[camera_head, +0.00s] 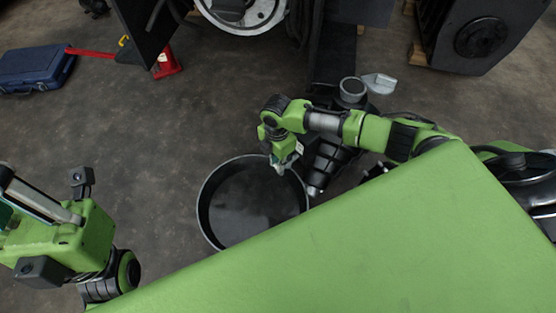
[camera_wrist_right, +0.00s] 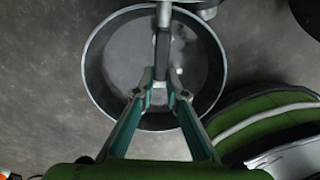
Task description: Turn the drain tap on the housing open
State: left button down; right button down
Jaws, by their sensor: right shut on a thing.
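My right gripper (camera_head: 281,168) reaches down over the near side of the dark housing (camera_head: 328,158), above a round black pan. In the right wrist view its two teal-sided fingers (camera_wrist_right: 160,92) are closed on the dark, narrow lever of the drain tap (camera_wrist_right: 162,48), which points toward me from the top of the picture. The gripper covers the tap in the head view. I cannot tell how far the tap is turned. My left gripper (camera_head: 30,200) is at the left edge, its fingertips cut off.
The black pan (camera_head: 203,208) stands on the floor under the right gripper, with dark liquid or a dark bottom. A grey cup (camera_head: 352,88) stands behind the right arm. A blue case (camera_head: 35,68) and a red stand (camera_head: 166,66) are at the far left.

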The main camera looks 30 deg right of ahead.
dwell(0.3)
jog(key=c, duration=2)
grip_release()
jog(key=shift+c, duration=0.2)
jog(key=shift+r, duration=0.2)
notch_tip(320, 180, up, 12)
jog(key=shift+f, duration=0.2)
